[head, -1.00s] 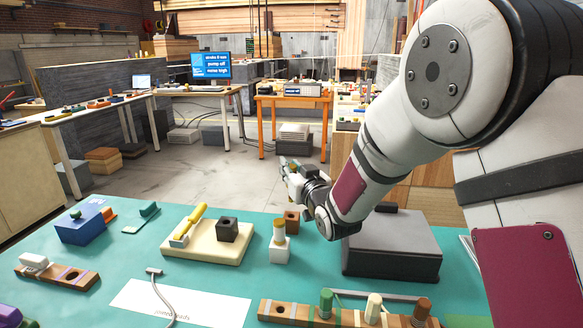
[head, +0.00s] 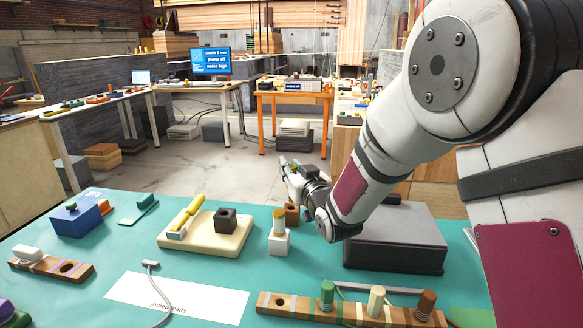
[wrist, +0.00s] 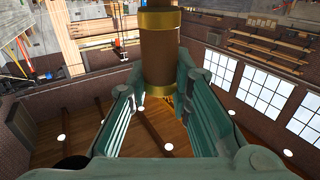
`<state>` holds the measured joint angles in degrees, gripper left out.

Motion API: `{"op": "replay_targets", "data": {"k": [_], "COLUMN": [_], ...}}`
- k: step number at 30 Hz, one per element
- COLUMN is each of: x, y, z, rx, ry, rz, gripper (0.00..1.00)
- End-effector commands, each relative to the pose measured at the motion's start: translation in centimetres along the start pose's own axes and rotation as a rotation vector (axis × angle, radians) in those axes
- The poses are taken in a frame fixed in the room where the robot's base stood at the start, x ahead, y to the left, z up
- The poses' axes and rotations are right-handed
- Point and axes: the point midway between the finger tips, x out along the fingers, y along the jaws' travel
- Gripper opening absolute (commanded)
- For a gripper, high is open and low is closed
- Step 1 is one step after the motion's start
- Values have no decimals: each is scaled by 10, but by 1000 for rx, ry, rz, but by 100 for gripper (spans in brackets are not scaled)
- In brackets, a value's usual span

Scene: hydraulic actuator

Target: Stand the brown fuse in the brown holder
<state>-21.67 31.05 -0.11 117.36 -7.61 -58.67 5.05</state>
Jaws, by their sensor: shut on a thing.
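In the wrist view the brown fuse (wrist: 160,52), a brown cylinder with gold bands, stands between the two green fingers of my gripper (wrist: 163,86), which is shut on it. In the head view my gripper (head: 290,168) is raised above the back edge of the bench, and the fuse in it is too small to make out clearly. A small brown block (head: 292,211), which looks like the brown holder, sits on the bench below my gripper. It is partly hidden by the white holder, and its top opening is not clear. The fuse is apart from it.
A white holder (head: 279,244) with a pale, gold-topped fuse stands just in front. A cream board (head: 200,243) with a black holder (head: 226,221) and yellow-handled tool lies left. A grey box (head: 394,240) is at right. A wooden peg rack (head: 300,312) lies in front.

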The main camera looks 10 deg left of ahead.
Motion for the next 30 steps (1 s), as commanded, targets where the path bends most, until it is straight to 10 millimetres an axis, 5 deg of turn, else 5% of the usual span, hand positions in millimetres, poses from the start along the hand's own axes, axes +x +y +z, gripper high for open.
{"op": "replay_targets", "data": {"k": [30], "x": [0], "y": [1], "z": [28], "rx": [1], "ry": [1], "rz": [0], "gripper": [0]}}
